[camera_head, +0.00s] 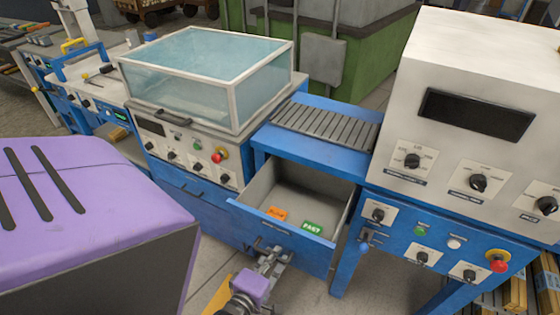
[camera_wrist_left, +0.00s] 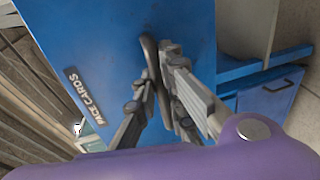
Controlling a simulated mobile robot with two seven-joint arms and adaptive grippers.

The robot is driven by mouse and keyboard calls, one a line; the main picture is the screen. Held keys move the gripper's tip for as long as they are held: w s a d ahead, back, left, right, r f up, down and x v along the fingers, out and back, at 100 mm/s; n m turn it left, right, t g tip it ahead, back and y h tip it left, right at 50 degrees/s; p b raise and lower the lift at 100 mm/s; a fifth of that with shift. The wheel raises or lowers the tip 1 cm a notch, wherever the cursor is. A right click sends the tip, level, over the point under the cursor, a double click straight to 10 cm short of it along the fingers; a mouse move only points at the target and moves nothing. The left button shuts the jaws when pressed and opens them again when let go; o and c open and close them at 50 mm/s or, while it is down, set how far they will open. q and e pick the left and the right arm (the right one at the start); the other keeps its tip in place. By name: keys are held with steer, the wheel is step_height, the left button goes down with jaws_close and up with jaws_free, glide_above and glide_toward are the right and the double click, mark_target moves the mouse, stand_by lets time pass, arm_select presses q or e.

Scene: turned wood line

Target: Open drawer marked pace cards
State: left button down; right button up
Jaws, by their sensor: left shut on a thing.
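The blue-fronted drawer (camera_head: 312,257) stands pulled out below the roller bed, its grey inside open to view. An orange card (camera_head: 277,213) and a green card marked FAST (camera_head: 312,228) lie in it. In the left wrist view, the drawer's blue front (camera_wrist_left: 105,38) carries a PACE CARDS label (camera_wrist_left: 85,96) and a dark bar handle (camera_wrist_left: 150,52). My left gripper (camera_head: 268,259) is at the drawer front, and its fingers (camera_wrist_left: 154,80) are shut on the handle. The fingers partly hide the handle. My right gripper is not in view.
The roller bed (camera_head: 325,124) sits above the drawer. A machine with a clear cover (camera_head: 210,75) stands left, and a white control cabinet with knobs (camera_head: 475,100) stands right. A blue leg (camera_head: 349,258) is close to the drawer's right side. Bare floor shows in front.

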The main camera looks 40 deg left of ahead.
arm_select(q)
steer(key=shift+s+d, duration=0.1)
steer(key=shift+s, duration=0.25)
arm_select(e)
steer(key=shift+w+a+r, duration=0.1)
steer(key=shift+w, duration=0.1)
arm_select(q)
steer(key=c, duration=2.1)
jaws_free()
steer(key=v, duration=1.2)
steer(key=shift+r, duration=0.1)
